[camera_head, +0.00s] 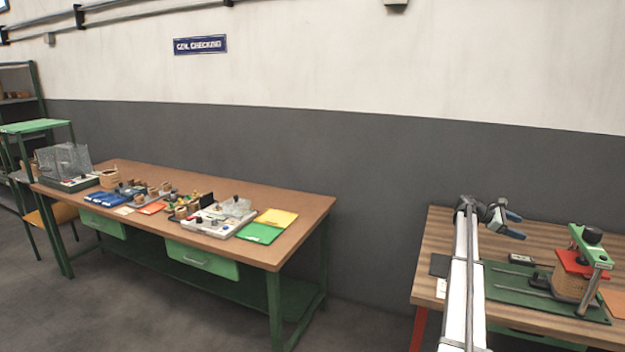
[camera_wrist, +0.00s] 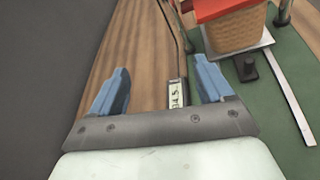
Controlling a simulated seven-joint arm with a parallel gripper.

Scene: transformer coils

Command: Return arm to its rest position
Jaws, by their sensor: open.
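My gripper (camera_head: 513,226) is at the end of my white arm, above the wooden bench on the right in the head view. Its two blue fingers stand apart with nothing between them; in the wrist view my gripper (camera_wrist: 158,90) is also open and empty. Beyond the fingers, the wrist view shows the bench top (camera_wrist: 122,45) and a small display reading about "14.5" (camera_wrist: 178,95). A coil (camera_head: 571,286) sits under a red clamp plate (camera_head: 578,264) on a green base, to the right of my gripper. The coil (camera_wrist: 237,29) also shows at the top of the wrist view.
A dark handheld device (camera_head: 521,259) and a dark pad (camera_head: 440,265) lie on the bench. An orange sheet (camera_head: 614,302) is at its right edge. A second table (camera_head: 290,205) at left holds coils, cards and instruments. Floor lies between the two, and a grey wall is behind.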

